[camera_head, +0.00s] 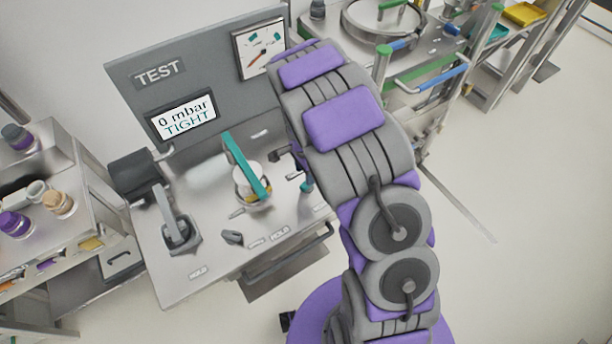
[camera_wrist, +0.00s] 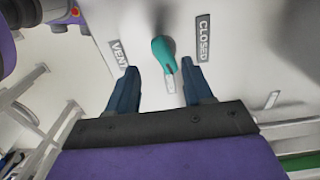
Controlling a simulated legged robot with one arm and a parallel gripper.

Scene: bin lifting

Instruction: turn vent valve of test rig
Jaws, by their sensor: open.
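The vent valve is a small teal handle (camera_wrist: 164,56) on the pale rig top in the wrist view. It lies between a VENT label (camera_wrist: 118,52) on its left and a CLOSED label (camera_wrist: 203,37) on its right. My gripper (camera_wrist: 158,67) is open, with one dark finger on each side of the handle's near end. I see gaps on both sides; contact is not visible. In the head view the test rig (camera_head: 195,265) has a grey TEST panel (camera_head: 225,75) and a display (camera_head: 187,117) reading "0 mbar TIGHT". My arm hides part of its right side.
A teal-lever clamp (camera_head: 246,168) over a white part and a grey lever fixture (camera_head: 178,232) stand on the rig top. A shelf with bottles (camera_head: 58,204) is at left; steel carts are at upper right. Floor at right is clear.

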